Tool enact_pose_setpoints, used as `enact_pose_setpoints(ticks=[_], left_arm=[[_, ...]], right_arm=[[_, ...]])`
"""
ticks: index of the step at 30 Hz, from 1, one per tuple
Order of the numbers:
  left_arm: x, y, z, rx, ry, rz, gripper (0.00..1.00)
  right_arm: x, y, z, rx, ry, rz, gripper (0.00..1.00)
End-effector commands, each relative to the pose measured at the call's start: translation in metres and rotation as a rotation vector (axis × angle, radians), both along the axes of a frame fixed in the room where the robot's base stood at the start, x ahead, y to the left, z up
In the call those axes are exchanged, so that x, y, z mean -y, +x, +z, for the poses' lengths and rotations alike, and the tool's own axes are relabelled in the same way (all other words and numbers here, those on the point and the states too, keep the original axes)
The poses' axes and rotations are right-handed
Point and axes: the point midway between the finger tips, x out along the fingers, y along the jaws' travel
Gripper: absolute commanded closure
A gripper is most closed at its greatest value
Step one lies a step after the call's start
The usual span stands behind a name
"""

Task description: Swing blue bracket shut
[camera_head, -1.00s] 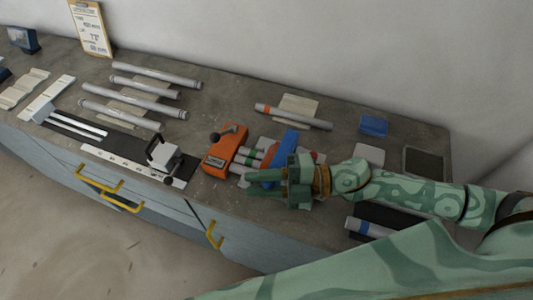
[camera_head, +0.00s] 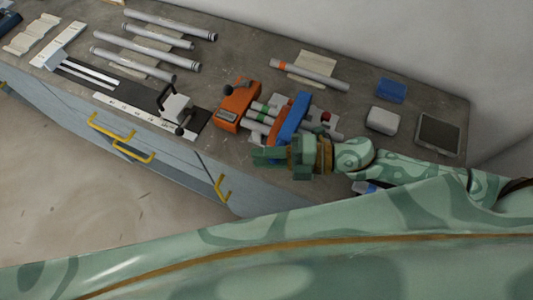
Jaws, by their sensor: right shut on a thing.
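The blue bracket (camera_head: 293,118) stands across the grey tubes of the jig, right of the orange block (camera_head: 238,105). It leans a little, with its upper end to the back right. My right gripper (camera_head: 268,158) is at the near end of the bracket and is shut on it; the fingers hide the exact contact. A tube with a green band (camera_head: 256,127) runs from the orange block toward the bracket. An orange-red strip (camera_head: 276,118) shows just left of the bracket. My left gripper is out of view.
An orange-banded tube (camera_head: 310,73) lies behind the jig. A blue box (camera_head: 391,90), a white block (camera_head: 383,121) and a dark tray (camera_head: 438,134) are at the right. A clamp with a black handle (camera_head: 174,106) stands left. Several grey tubes (camera_head: 150,55) lie at the back left.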

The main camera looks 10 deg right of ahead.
Motion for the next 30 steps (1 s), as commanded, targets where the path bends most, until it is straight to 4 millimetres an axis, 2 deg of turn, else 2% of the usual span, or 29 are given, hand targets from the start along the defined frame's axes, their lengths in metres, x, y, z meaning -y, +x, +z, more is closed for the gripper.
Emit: enact_pose_setpoints(ticks=[1, 3, 20, 25, 30], left_arm=[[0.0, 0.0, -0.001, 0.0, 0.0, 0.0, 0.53], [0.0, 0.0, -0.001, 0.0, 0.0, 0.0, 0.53], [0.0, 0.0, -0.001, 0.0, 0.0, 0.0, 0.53], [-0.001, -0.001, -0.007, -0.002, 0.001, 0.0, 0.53], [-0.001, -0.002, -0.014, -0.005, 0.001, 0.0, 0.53]], right_arm=[[0.001, -0.002, -0.006, -0.006, -0.009, -0.001, 0.72], [0.001, -0.002, -0.006, -0.007, -0.01, -0.001, 0.53], [0.004, -0.002, -0.003, -0.005, -0.004, -0.001, 0.53], [0.03, -0.01, -0.002, -0.008, -0.007, 0.0, 0.53], [0.075, -0.023, 0.002, -0.012, -0.01, -0.001, 0.53]])
